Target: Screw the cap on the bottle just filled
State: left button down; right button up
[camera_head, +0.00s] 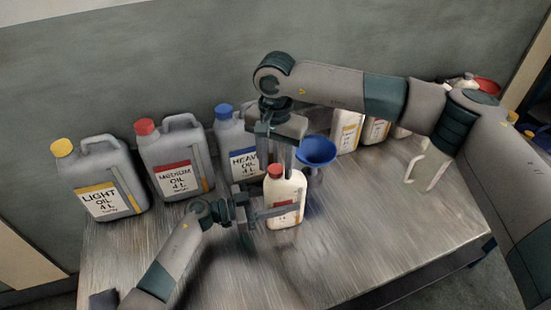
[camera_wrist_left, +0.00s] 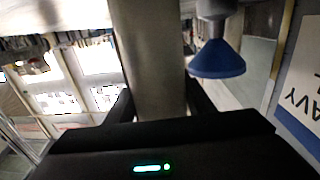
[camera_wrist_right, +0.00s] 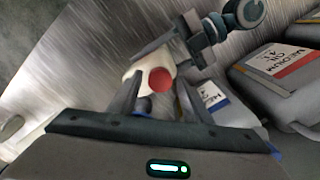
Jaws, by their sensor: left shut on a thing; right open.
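The small white bottle (camera_head: 284,212) stands upright at the middle of the table with a red cap (camera_head: 275,170) on its neck. My left gripper (camera_head: 268,213) is shut on the bottle's body from the left; the bottle also fills the middle of the left wrist view (camera_wrist_left: 148,60). My right gripper (camera_head: 279,157) is open and points down just above the cap. In the right wrist view the cap (camera_wrist_right: 160,80) shows beyond and between the open fingers (camera_wrist_right: 160,98). Whether the fingers touch it I cannot tell.
A light oil can (camera_head: 105,190), a red-capped can (camera_head: 175,160) and a heavy oil can (camera_head: 232,135) stand along the wall. A blue funnel (camera_head: 316,151) is right of the bottle. Several small bottles (camera_head: 347,130) stand at the back right. The table's front (camera_head: 330,265) is clear.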

jog(key=c, duration=1.1)
